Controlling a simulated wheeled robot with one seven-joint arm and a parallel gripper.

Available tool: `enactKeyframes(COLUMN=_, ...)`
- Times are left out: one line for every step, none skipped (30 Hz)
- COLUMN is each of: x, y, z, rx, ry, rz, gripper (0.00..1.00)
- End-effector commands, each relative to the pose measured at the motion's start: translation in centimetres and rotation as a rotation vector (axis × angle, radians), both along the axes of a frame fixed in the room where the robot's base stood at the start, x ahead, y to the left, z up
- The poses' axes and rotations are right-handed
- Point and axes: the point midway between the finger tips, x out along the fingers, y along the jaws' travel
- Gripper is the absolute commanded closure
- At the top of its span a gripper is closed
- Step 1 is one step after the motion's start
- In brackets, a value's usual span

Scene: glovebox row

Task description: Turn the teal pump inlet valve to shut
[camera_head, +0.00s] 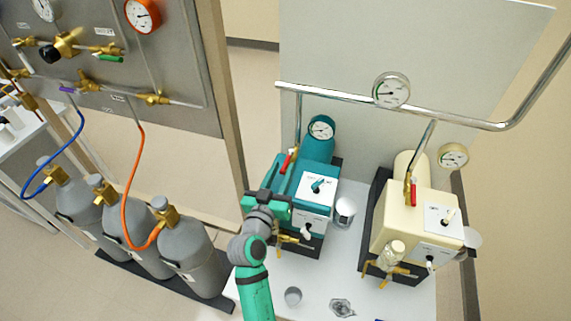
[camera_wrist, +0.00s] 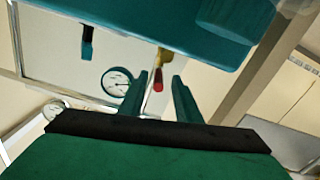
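The teal pump (camera_head: 316,188) stands on the white bench, with its teal body filling the top of the wrist view (camera_wrist: 130,18). Its inlet valve has a brass body and a red lever (camera_head: 286,163) on the pump's left side, below a vertical metal pipe. In the wrist view the red lever (camera_wrist: 158,79) hangs from the brass body (camera_wrist: 164,57). My gripper (camera_wrist: 157,95) is open, with a finger on each side of the lever's line and visible gaps to both. In the head view my gripper (camera_head: 265,197) is at the pump's front left; its fingertips are unclear.
A cream pump (camera_head: 410,220) with its own red lever (camera_head: 413,195) stands to the right. A metal rail with a gauge (camera_head: 391,90) runs behind both pumps. Grey gas cylinders (camera_head: 190,255) with hoses stand at left. A small cup (camera_head: 293,296) sits on the bench front.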

Motion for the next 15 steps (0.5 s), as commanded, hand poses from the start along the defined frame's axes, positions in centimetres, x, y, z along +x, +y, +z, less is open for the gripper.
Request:
enactKeyframes(x=0.7, y=-0.4, z=0.1, rx=0.002, ry=-0.001, rz=-0.004, gripper=0.70)
enactKeyframes(x=1.1, y=-0.6, z=0.0, rx=0.002, ry=0.000, rz=-0.004, gripper=0.70)
enactKeyframes(x=1.5, y=-0.7, z=0.0, rx=0.002, ry=-0.001, rz=-0.004, gripper=0.70)
enactKeyframes(x=1.8, y=-0.9, z=0.1, rx=0.000, ry=-0.002, rz=-0.004, gripper=0.70)
enactKeyframes(x=2.0, y=-0.9, z=0.1, rx=0.001, ry=-0.001, rz=-0.004, gripper=0.70)
enactKeyframes(x=2.3, y=-1.1, z=0.0, rx=0.000, ry=0.000, rz=-0.004, gripper=0.70)
enactKeyframes(x=2.5, y=-1.1, z=0.0, rx=0.000, ry=0.000, rz=-0.004, gripper=0.70)
enactKeyframes(x=2.6, y=-1.2, z=0.0, rx=0.000, ry=0.000, rz=-0.004, gripper=0.70)
enactKeyframes(x=2.7, y=-1.2, z=0.0, rx=0.000, ry=0.000, rz=-0.005, gripper=0.70)
enactKeyframes(x=2.8, y=-1.3, z=0.0, rx=0.001, ry=0.000, rz=-0.005, gripper=0.70)
enactKeyframes(x=2.9, y=-1.3, z=0.0, rx=0.001, ry=0.000, rz=-0.005, gripper=0.70)
enactKeyframes(x=2.9, y=-1.3, z=0.0, rx=0.001, ry=0.000, rz=-0.004, gripper=0.70)
enactKeyframes(x=2.9, y=-1.3, z=0.0, rx=0.001, ry=0.000, rz=-0.004, gripper=0.70)
enactKeyframes(x=2.9, y=-1.3, z=0.0, rx=0.001, ry=0.000, rz=-0.004, gripper=0.70)
enactKeyframes(x=2.9, y=-1.3, z=0.0, rx=0.001, ry=0.000, rz=-0.004, gripper=0.70)
